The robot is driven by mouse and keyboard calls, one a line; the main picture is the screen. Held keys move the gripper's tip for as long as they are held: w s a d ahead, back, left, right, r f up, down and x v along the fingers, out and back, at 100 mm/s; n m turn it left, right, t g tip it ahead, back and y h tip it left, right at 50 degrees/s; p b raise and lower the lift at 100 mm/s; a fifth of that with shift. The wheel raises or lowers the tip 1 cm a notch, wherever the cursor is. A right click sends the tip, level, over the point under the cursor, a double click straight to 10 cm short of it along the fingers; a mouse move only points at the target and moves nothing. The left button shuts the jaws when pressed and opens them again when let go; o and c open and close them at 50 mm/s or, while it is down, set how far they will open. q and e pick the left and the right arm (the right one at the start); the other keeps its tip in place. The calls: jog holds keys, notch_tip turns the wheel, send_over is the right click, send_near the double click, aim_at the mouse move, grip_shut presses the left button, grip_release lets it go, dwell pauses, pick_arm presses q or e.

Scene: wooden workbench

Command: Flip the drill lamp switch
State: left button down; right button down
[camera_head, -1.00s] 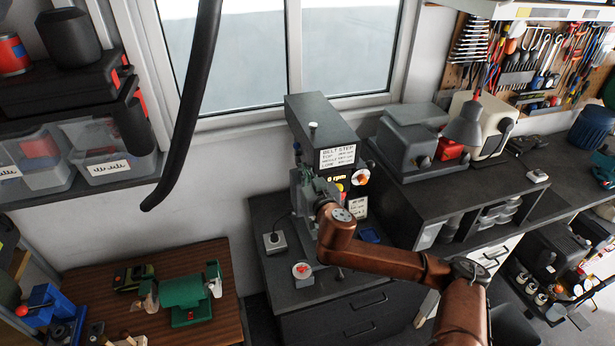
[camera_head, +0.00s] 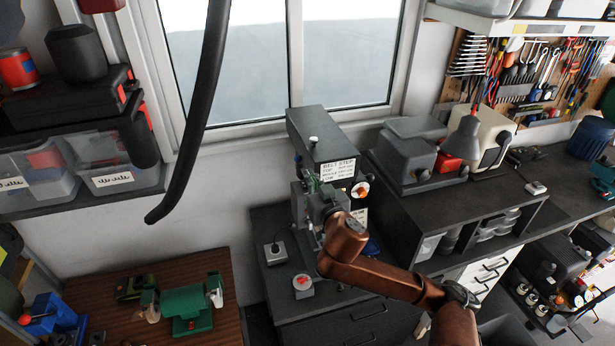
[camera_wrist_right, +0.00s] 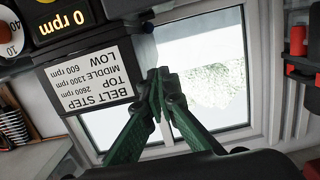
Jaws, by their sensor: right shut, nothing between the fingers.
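The grey drill press (camera_head: 322,135) stands on a dark cabinet in front of the window. The yellow rpm display (camera_wrist_right: 72,24) also shows there. I cannot make out the lamp switch. My left gripper is not in view.
A small grey box with a red button (camera_head: 302,284) stands on the cabinet below the drill. A dark curved hose-like thing (camera_head: 199,115) hangs at left. A desk lamp (camera_head: 464,133) stands at right.

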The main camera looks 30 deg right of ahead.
jog(key=shift+s+a+r+b, duration=0.1)
jog(key=shift+s+a+r, duration=0.2)
jog(key=shift+s, duration=0.5)
jog(key=shift+s+a+r+b, duration=0.15)
jog(key=shift+s+r, duration=0.2)
jog(key=shift+s, duration=0.5)
jog(key=shift+s+a+r+b, duration=0.1)
jog(key=shift+s+r, duration=0.25)
jog(key=shift+s, duration=0.45)
